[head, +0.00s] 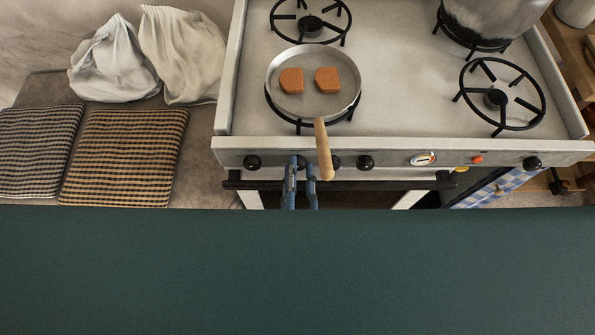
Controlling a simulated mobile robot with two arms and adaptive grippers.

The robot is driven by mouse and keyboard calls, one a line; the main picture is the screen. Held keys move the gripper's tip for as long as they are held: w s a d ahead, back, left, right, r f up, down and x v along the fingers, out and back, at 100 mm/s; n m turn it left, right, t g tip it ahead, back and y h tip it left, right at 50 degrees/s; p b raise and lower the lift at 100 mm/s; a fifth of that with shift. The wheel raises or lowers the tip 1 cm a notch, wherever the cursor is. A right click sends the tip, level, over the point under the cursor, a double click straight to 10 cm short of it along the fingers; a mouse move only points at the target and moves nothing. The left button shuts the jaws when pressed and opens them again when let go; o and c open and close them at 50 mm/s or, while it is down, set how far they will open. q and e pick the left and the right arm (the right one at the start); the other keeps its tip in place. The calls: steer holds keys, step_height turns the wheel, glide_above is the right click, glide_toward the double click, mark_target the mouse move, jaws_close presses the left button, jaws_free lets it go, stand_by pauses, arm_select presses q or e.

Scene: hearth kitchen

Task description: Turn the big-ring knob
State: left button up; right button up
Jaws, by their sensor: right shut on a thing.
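The stove front (390,158) carries a row of black knobs. A left knob (252,162) and a knob right of the pan handle (366,162) show clear, and another knob (532,163) is at the far right. My right gripper (302,163), with blue fingers, is at the stove front between the left knob and the pan handle. It is shut on a knob there, which its fingers mostly hide. No marking shows which ring each knob serves. My left gripper is not in view.
A pan (313,101) with two brown slices sits on the front left burner, its wooden handle (324,150) jutting over the stove edge beside my gripper. A dark rail (385,184) runs below the knobs. A large pot (490,18) stands back right.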

steer(key=shift+s+a+f+m, duration=0.1)
steer(key=shift+a+f+m, duration=0.05)
steer(key=shift+a+m, duration=0.15)
steer(key=o, duration=1.1)
steer(key=shift+o, duration=0.2)
steer(key=shift+d, duration=0.15)
